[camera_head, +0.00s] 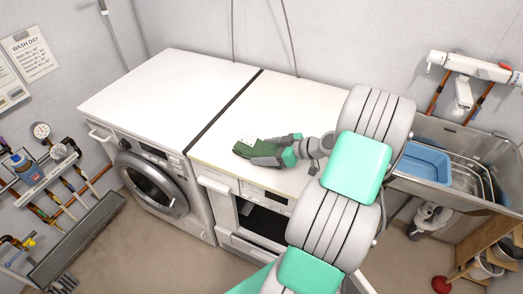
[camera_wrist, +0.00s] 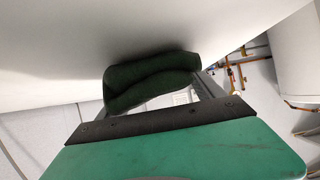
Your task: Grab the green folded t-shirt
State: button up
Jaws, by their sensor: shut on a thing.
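The green folded t-shirt (camera_head: 243,148) is at the front edge of the white worktop, above the right-hand machine. In the wrist view the dark green folded cloth (camera_wrist: 150,78) shows just beyond my gripper (camera_wrist: 165,100), close against the white surface. The fingertips are partly hidden by the cloth, and I cannot tell whether the cloth is clear of the worktop.
The white worktop (camera_head: 165,85) is otherwise bare, with a dark seam (camera_head: 225,108) across it. A washing machine (camera_head: 150,180) stands below left. A metal sink (camera_head: 480,190) with a blue basin (camera_head: 425,162) is at the right. A pipe with a gauge (camera_head: 41,131) is at the left wall.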

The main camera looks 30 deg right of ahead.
jog(key=c, duration=0.7)
jog(key=shift+r, duration=0.1)
